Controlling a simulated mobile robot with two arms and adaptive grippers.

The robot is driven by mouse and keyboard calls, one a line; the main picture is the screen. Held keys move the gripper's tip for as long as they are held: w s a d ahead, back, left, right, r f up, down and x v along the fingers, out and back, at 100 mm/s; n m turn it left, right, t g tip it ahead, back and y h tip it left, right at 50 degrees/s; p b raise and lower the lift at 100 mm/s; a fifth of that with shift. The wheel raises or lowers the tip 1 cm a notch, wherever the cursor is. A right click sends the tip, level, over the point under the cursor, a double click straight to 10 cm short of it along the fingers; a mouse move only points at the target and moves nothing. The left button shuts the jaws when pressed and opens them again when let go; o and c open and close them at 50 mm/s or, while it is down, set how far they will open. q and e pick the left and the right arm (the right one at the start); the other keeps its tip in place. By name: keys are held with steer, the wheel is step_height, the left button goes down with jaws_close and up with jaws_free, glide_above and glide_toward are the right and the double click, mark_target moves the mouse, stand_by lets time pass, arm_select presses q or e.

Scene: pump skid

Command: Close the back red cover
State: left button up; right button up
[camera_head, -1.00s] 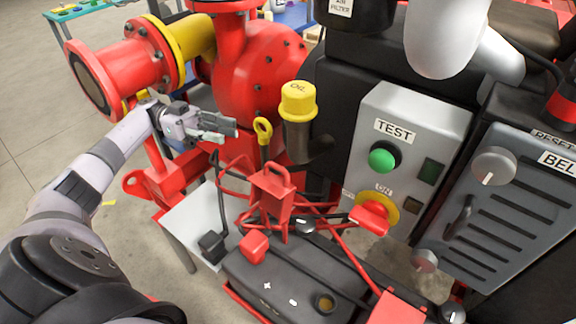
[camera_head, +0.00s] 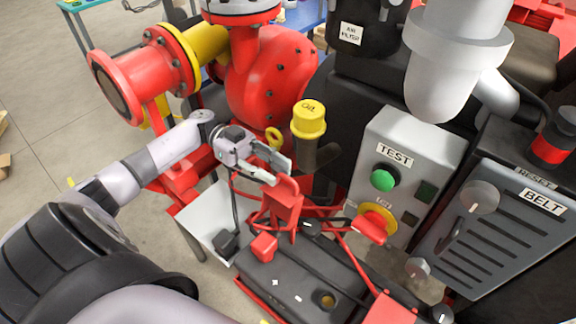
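Small red covers sit on the black battery (camera_head: 300,280): one red cover (camera_head: 264,246) at its left end and another (camera_head: 390,310) at its near right corner. A taller red upright piece (camera_head: 286,205) stands at the battery's far side; I cannot tell for sure which of these is the back cover. My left gripper (camera_head: 276,168) is just above and behind the upright piece, with its fingers pointing right. It holds nothing visible. The finger gap is unclear, and so is any contact. My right gripper is out of view.
A yellow OIL cap (camera_head: 309,119) and a yellow dipstick ring (camera_head: 274,138) are close to the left gripper. The grey TEST box (camera_head: 405,165) with a green button and red switch stands to the right. Red pipework (camera_head: 130,78) is behind the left arm.

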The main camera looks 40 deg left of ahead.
mark_target(288, 179)
arm_select(q)
steer(key=shift+s+d+p, duration=0.15)
steer(key=shift+d+p, duration=0.35)
steer(key=shift+d, duration=1.6)
jaws_close()
